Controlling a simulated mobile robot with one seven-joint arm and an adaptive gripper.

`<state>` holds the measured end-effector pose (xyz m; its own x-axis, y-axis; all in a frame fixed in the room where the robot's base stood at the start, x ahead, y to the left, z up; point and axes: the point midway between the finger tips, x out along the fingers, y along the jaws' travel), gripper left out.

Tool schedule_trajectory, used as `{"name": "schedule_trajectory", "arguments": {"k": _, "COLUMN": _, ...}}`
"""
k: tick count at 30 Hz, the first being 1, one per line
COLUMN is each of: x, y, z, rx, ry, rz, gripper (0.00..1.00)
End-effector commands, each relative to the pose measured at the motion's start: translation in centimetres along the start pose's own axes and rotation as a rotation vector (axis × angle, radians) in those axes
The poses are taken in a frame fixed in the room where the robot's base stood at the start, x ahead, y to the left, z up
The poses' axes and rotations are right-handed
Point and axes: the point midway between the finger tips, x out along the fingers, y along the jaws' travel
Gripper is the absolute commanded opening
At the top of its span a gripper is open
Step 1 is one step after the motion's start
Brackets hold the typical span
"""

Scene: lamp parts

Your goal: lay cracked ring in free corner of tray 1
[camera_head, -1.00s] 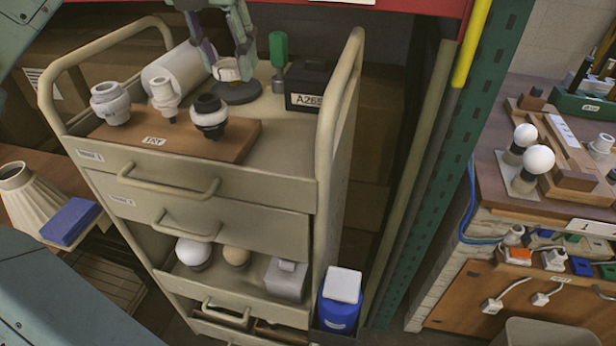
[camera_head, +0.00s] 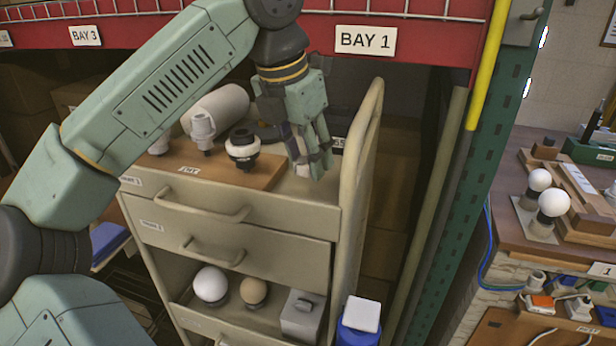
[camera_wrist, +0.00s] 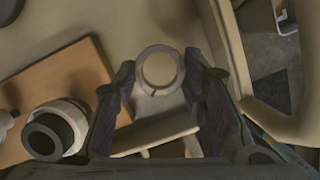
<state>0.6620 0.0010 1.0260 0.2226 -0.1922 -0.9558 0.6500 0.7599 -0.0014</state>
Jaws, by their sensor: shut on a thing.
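My gripper (camera_head: 314,168) is shut on a pale ring (camera_wrist: 159,50), seen between the fingertips in the wrist view. Small dark crack lines show on the ring's rim. The fingers are over the right front part of the cart's top tray (camera_head: 305,190), whose front label (camera_head: 131,181) seems to read tray 1. The tray surface also shows in the wrist view (camera_wrist: 130,22). I cannot tell whether the ring touches the tray.
A wooden board (camera_head: 222,180) with lamp sockets, including a black-and-white one (camera_head: 242,150), lies left of my gripper. A white roll (camera_head: 222,105) lies behind. The cart's upright side rail (camera_head: 358,150) stands close on the right. The tray's right front is bare.

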Motion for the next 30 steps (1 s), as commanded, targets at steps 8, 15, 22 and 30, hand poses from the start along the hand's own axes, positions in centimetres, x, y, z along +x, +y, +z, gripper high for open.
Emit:
{"name": "schedule_trajectory", "arguments": {"k": 8, "x": 2.8, "y": 0.0, "z": -0.9, "rx": 0.001, "ry": 0.001, "rz": -0.001, "gripper": 0.04}}
{"name": "schedule_trajectory", "arguments": {"k": 15, "x": 3.9, "y": 0.0, "z": -1.2, "rx": -0.001, "ry": -0.002, "rz": 0.001, "gripper": 0.04}}
{"name": "schedule_trajectory", "arguments": {"k": 22, "x": 4.4, "y": 0.0, "z": -1.4, "rx": 0.0, "ry": -0.001, "rz": 0.001, "gripper": 0.04}}
{"name": "schedule_trajectory", "arguments": {"k": 30, "x": 5.4, "y": -0.1, "z": -1.7, "rx": 0.001, "ry": 0.006, "rz": -0.001, "gripper": 0.04}}
